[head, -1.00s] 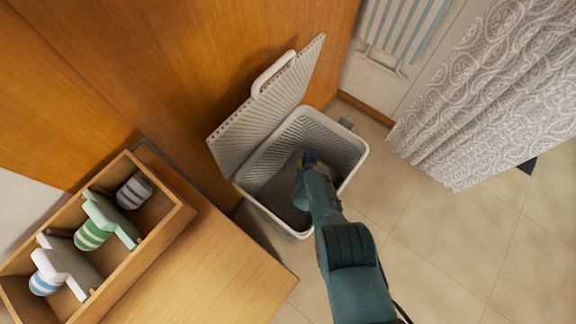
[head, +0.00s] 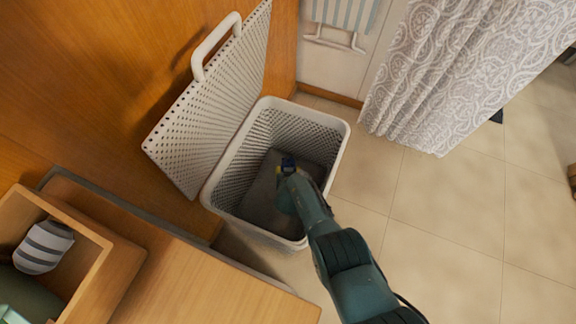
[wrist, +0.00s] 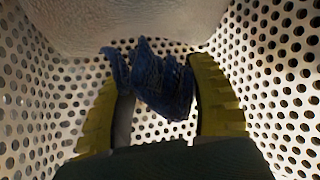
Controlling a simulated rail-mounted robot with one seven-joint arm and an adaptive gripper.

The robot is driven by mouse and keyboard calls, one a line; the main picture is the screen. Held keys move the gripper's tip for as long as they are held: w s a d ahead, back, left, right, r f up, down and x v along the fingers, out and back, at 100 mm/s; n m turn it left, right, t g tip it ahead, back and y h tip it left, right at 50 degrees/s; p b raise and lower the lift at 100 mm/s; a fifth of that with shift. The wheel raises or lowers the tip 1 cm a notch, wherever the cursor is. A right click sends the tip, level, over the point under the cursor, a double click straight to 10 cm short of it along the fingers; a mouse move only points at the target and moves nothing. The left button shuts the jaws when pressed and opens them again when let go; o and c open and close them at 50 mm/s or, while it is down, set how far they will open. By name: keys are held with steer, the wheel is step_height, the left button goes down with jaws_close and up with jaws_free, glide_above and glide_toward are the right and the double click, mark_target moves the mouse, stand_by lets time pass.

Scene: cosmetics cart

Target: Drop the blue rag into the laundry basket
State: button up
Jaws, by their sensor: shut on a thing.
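The laundry basket (head: 334,122) is a white perforated bin standing on the floor, with its lid (head: 205,110) raised and leaning back to the left. My arm reaches down into its opening. My gripper (head: 288,164) is inside the basket, between its walls. In the wrist view, the yellow fingers of my gripper (wrist: 158,105) are shut on the crumpled blue rag (wrist: 155,78). Perforated walls surround the rag there. In the head view only a small dark blue bit of the rag shows at the fingertips.
A wooden cabinet top (head: 190,272) is at lower left, close to the basket. A wooden tray (head: 108,262) on it holds a striped roll (head: 43,247). A patterned curtain (head: 455,70) hangs at upper right. The tiled floor (head: 440,230) to the right is clear.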

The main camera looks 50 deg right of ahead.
steer(key=shift+w+d+r, duration=0.15)
steer(key=shift+w+r, duration=0.05)
steer(key=shift+r, duration=0.05)
steer(key=shift+f+b, duration=0.65)
steer(key=shift+r, duration=0.1)
steer(key=o, duration=0.8)
steer(key=shift+r+p, duration=0.3)
steer(key=shift+p, duration=0.15)
steer(key=p+v, duration=0.3)
steer(key=p, duration=0.1)
steer(key=p+v, duration=0.4)
steer(key=p, duration=0.1)
steer(key=shift+w+d+r, duration=0.1)
steer(key=shift+r, duration=0.35)
steer(key=shift+s+a+p, duration=0.25)
steer(key=shift+a+p, duration=0.05)
